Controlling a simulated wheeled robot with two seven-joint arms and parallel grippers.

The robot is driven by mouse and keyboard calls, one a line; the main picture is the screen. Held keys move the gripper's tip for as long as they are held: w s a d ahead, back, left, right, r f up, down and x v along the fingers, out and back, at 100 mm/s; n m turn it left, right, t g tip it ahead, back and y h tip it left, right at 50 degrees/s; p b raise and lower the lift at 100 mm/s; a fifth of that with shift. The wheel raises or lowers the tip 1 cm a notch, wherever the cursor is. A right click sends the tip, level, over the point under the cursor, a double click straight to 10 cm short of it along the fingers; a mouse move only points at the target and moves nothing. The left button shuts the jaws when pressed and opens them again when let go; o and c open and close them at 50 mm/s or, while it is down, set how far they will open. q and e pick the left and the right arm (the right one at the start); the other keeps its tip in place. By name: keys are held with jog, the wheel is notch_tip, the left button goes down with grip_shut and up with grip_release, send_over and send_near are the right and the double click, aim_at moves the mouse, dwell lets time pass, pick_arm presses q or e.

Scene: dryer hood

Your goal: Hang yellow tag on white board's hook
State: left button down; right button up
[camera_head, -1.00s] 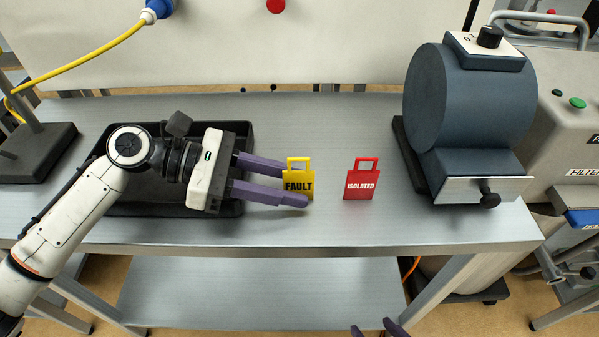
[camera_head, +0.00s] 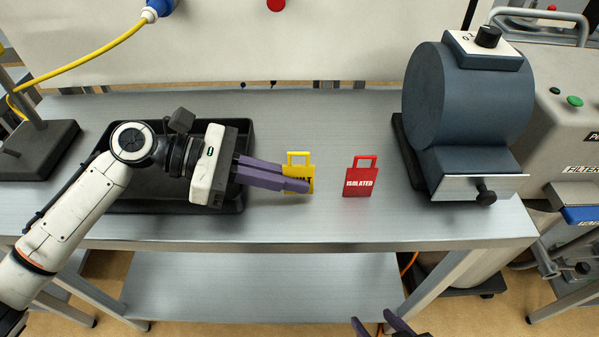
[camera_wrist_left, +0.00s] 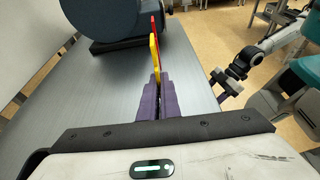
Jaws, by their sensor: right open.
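The yellow tag (camera_head: 299,159) stands upright on the grey bench, its lettering mostly covered by my finger. My left gripper (camera_head: 298,185) is shut on the yellow tag's body; the tag's handle shows above the fingers. In the left wrist view the yellow tag (camera_wrist_left: 155,55) is seen edge-on between the closed fingers (camera_wrist_left: 156,88). The white board (camera_head: 330,45) stands behind the bench; I cannot clearly make out a hook on it. My right gripper (camera_head: 380,325) is open and empty at the bottom edge of the head view, its fingertips only partly showing.
A red ISOLATED tag (camera_head: 361,180) stands just right of the yellow tag. A black tray (camera_head: 240,150) lies under my left wrist. A dark blue drum machine (camera_head: 465,100) stands at the right. A black-based stand (camera_head: 40,150) is at the left. The bench behind the tags is clear.

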aim_at(288, 153)
pick_arm(q)
jog(key=shift+r+p, duration=2.1)
jog(key=shift+p, duration=0.5)
jog(key=shift+r, duration=1)
